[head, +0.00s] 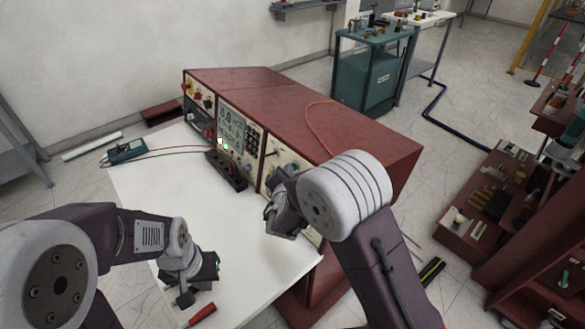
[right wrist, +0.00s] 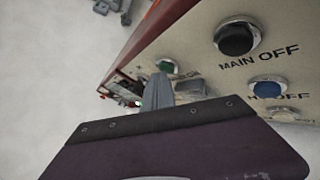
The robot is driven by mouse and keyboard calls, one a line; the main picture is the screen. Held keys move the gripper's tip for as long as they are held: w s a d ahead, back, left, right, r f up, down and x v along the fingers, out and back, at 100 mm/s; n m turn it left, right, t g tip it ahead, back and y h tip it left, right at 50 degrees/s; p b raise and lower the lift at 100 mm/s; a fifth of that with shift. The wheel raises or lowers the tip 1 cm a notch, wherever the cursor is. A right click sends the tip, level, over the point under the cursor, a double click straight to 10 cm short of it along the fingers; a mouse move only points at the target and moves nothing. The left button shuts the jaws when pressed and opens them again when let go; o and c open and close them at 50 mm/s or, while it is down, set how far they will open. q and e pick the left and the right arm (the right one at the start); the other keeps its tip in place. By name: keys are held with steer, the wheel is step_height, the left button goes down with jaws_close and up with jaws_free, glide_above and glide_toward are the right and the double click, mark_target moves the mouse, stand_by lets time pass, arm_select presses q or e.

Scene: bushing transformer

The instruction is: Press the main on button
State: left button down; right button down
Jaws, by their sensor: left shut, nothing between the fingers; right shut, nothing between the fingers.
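In the right wrist view, a black round button (right wrist: 236,38) sits above the label "MAIN OFF". A green button (right wrist: 166,66) is further along the panel; its label is not readable, so I cannot confirm it is main on. My right gripper (head: 284,216) is shut and empty in front of the panel's right part. Its grey fingers (right wrist: 157,84) appear just below the green button; contact cannot be told. My left gripper (head: 195,292) is shut and empty, low over the table.
A blue button (right wrist: 268,88) with a partly hidden label is below the black one. A screen with keys (head: 237,132) is mid-panel. A multimeter (head: 127,151) with leads and a red-handled tool (head: 202,315) lie on the table (head: 240,265). The table's middle is clear.

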steer(key=shift+s+a+r, duration=0.2)
steer(key=shift+s+a, duration=0.25)
steer(key=shift+a, duration=0.15)
steer(key=shift+s+a+r, duration=0.2)
steer(key=shift+s+a, duration=0.3)
steer(key=shift+a, duration=0.15)
steer(key=shift+s+a+r, duration=0.2)
steer(key=shift+s+a, duration=0.25)
steer(key=shift+a, duration=0.25)
steer(key=shift+s+a+r, duration=0.2)
steer(key=shift+s+a, duration=0.3)
steer(key=shift+a, duration=0.15)
